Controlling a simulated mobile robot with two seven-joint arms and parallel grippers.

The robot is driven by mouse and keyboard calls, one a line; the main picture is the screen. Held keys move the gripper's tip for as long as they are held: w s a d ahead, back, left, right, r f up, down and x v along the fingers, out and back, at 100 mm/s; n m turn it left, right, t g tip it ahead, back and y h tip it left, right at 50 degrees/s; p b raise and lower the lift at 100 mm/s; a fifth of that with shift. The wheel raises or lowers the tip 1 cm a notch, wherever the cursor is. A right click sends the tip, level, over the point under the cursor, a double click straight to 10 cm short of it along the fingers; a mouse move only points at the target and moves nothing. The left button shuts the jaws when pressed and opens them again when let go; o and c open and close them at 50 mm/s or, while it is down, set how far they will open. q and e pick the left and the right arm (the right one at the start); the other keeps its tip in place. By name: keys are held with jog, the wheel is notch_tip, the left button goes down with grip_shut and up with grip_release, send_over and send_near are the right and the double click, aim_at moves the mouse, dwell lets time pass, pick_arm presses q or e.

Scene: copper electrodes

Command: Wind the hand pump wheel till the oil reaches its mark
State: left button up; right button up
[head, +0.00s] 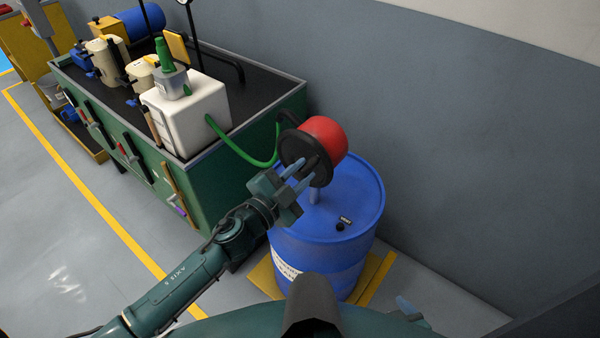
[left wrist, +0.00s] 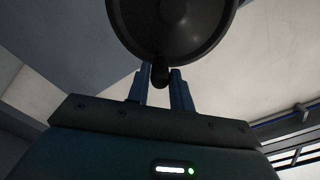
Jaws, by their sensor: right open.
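The hand pump, with a red body (head: 323,136) and a black wheel (head: 296,148), stands on top of a blue drum (head: 350,195). My left gripper (head: 303,174) is at the wheel's face. In the left wrist view its fingers (left wrist: 160,88) lie on both sides of a dark handle (left wrist: 160,74) on the wheel rim (left wrist: 190,50), with no clear gap. A green hose (head: 240,152) runs from the pump to a white tank (head: 208,105). A narrow brownish upright strip (head: 155,126) is on the tank's side; no oil level is readable. My right gripper (head: 408,307) shows only partly at the bottom.
The tank stands on a green bench (head: 255,110) with beige canisters and a blue motor. The drum stands on a yellow base (head: 265,276). A grey wall is close behind the drum. The floor left of the bench is open, with a yellow line (head: 95,205).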

pick_arm(q)
jog(key=o, duration=0.4)
jog(key=v, duration=0.6)
dwell(0.3)
